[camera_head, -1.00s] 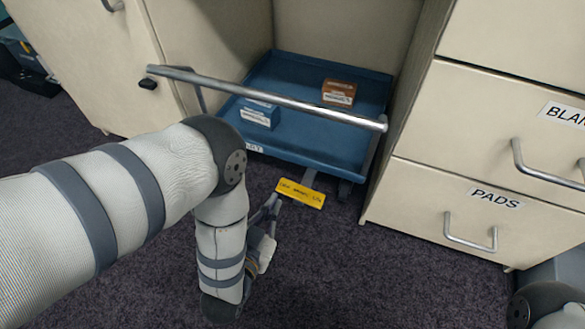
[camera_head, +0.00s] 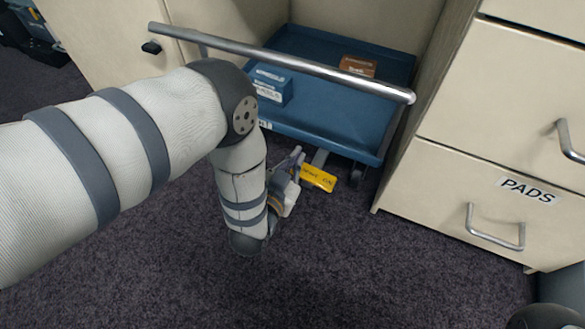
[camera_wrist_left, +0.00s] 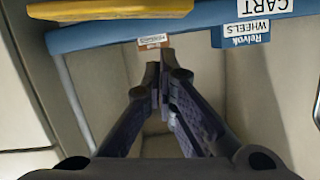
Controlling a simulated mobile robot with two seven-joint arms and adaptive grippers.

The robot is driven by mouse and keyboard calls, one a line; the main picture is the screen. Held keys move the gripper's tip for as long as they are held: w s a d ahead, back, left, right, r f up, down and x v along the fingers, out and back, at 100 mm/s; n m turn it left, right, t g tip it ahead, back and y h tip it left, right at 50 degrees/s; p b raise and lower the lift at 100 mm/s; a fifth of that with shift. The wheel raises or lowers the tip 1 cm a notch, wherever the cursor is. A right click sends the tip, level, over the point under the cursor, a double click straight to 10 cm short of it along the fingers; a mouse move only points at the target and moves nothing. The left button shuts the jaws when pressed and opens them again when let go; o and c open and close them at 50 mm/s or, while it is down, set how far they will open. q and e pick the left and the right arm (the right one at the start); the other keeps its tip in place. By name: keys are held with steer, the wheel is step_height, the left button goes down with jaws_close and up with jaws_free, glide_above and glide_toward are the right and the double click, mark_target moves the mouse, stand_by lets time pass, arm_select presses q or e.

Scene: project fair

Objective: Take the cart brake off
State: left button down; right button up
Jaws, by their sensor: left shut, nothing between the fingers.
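The yellow brake pedal (camera_head: 321,178), with dark lettering, sticks out low at the front of the blue cart (camera_head: 330,128) on a grey stem. It looks tilted, and its left end is partly covered by my left gripper (camera_head: 298,158). That gripper is shut and empty, low near the floor, right beside the pedal; I cannot tell whether they touch. In the left wrist view the shut fingers (camera_wrist_left: 161,62) point toward the cart, and the yellow pedal (camera_wrist_left: 105,9) lies at the top left, apart from the fingertips in the picture. My right gripper is out of view.
The cart's metal handle (camera_head: 285,62) crosses above the tray. A blue box (camera_head: 270,88) and a brown box (camera_head: 357,66) lie in the tray. The cart stands between cream cabinets; the right one has a PADS drawer (camera_head: 490,200). The dark carpet (camera_head: 370,265) in front is clear.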

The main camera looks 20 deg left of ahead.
arm_select(q)
steer(key=shift+a+f+b, duration=0.2)
steer(key=shift+f+b, duration=0.2)
steer(key=shift+f, duration=0.7)
steer(key=shift+a, duration=0.1)
